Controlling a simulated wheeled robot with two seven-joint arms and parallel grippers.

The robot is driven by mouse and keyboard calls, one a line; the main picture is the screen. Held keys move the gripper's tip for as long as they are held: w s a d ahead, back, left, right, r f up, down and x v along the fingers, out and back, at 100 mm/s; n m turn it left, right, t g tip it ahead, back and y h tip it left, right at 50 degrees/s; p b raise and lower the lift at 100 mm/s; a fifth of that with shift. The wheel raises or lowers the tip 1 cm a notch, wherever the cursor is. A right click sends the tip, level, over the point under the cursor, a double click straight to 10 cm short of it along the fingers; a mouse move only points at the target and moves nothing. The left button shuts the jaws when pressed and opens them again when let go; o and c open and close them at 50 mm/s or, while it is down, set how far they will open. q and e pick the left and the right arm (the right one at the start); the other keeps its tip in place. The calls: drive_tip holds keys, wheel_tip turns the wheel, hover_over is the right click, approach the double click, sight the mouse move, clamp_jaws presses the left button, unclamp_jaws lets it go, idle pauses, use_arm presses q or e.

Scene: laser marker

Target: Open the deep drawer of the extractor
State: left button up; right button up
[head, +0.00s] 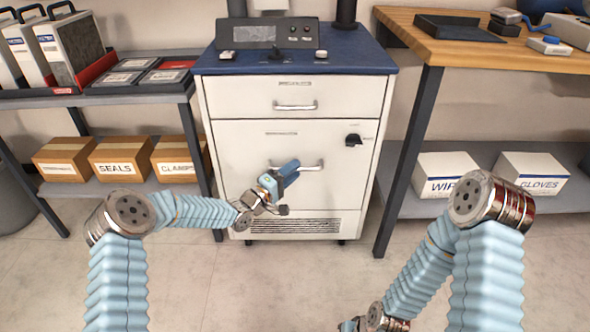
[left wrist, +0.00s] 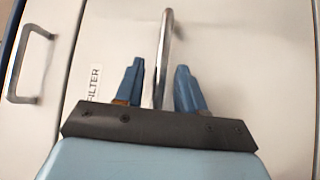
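The extractor (head: 222,100) is a white cabinet with a blue top, standing in the middle of the head view. Its shallow upper drawer (head: 350,97) and the deep drawer (head: 235,150) below are both shut. The deep drawer's bar handle (head: 312,167) also shows in the left wrist view (left wrist: 167,35), running between the fingers. My left gripper (head: 290,168) is at this handle, and in the left wrist view (left wrist: 160,85) its blue fingers stand apart on either side of the bar, with gaps visible. My right gripper is outside the head view; only my right arm shows.
A dark rotary latch (head: 353,140) sits at the deep drawer's upper right. A shelf with boxes (head: 122,158) stands left, and a wooden bench (head: 480,45) with boxes below stands right. The floor (head: 270,285) before the extractor is clear apart from my arms.

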use_arm(q)
drive_tip(key=shift+w+d+r, duration=0.1)
drive_tip(key=shift+w+d, duration=0.4)
drive_tip(key=shift+d, duration=0.05)
clamp_jaws()
